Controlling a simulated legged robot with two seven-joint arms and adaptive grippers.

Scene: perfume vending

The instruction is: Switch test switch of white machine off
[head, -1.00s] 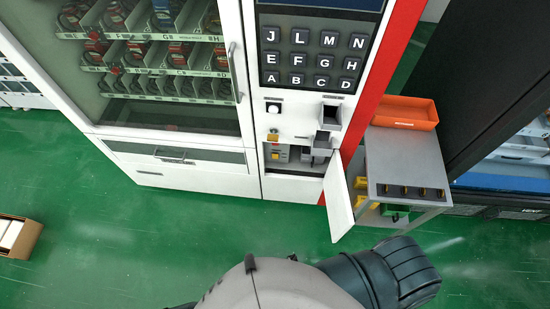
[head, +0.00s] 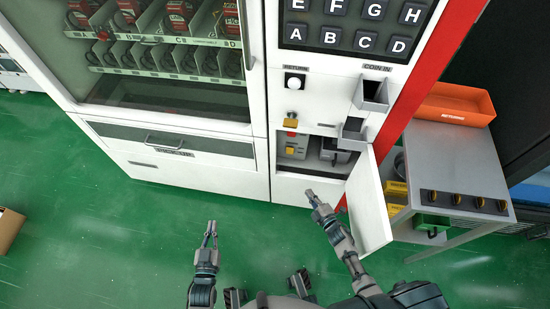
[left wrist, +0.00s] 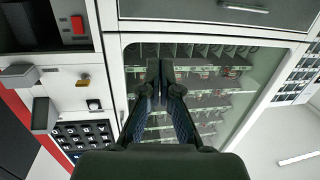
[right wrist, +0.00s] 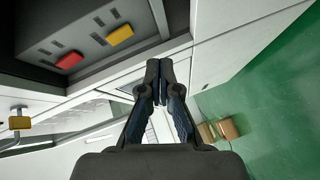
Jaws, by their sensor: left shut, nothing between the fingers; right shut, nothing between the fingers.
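The white machine (head: 205,165) is a vending machine with a small open compartment (head: 312,166) low on its right part. Inside are a red switch (head: 292,135) and a yellow switch (head: 290,151); which one is the test switch is not readable. In the right wrist view the red switch (right wrist: 69,61) and yellow switch (right wrist: 121,35) sit side by side on a grey panel. The left wrist view shows the red one (left wrist: 78,25). My right gripper (head: 311,194) is shut and empty, just below and in front of the compartment. My left gripper (head: 211,227) is shut and empty, further left.
The compartment's white door (head: 369,203) hangs open to the right of my right gripper. Beyond it stands a grey table (head: 455,160) with an orange tray (head: 447,105). A brass-coloured lock (head: 291,120) is above the compartment.

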